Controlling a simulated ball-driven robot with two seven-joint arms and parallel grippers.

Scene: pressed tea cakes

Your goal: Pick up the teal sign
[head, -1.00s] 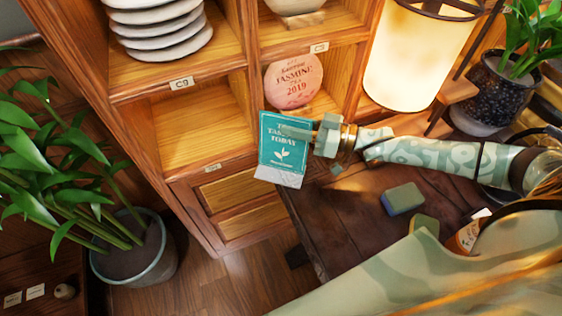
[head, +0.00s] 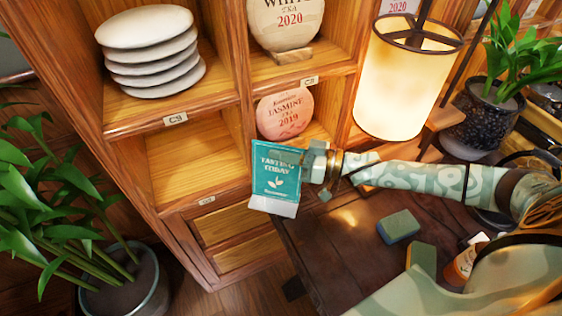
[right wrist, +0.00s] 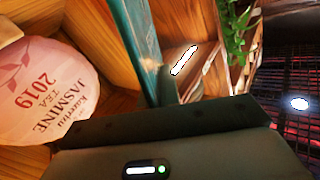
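The teal sign (head: 275,178) has white lettering, a leaf mark and a white strip at its bottom. It shows in front of the wooden shelf, over the near corner of the dark table. My right gripper (head: 303,160) reaches in from the right and is shut on the sign's upper right edge. I cannot tell whether its bottom touches the table. In the right wrist view the sign (right wrist: 137,40) shows nearly edge-on, against a finger of my right gripper (right wrist: 160,82); the other finger is hidden. My left gripper is not in view.
A jasmine tea cake (head: 285,111) stands in the shelf behind the sign. A lit lantern (head: 405,80), a blue block (head: 398,226) and a dark table (head: 335,235) are to the right. A potted plant (head: 60,200) is at left.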

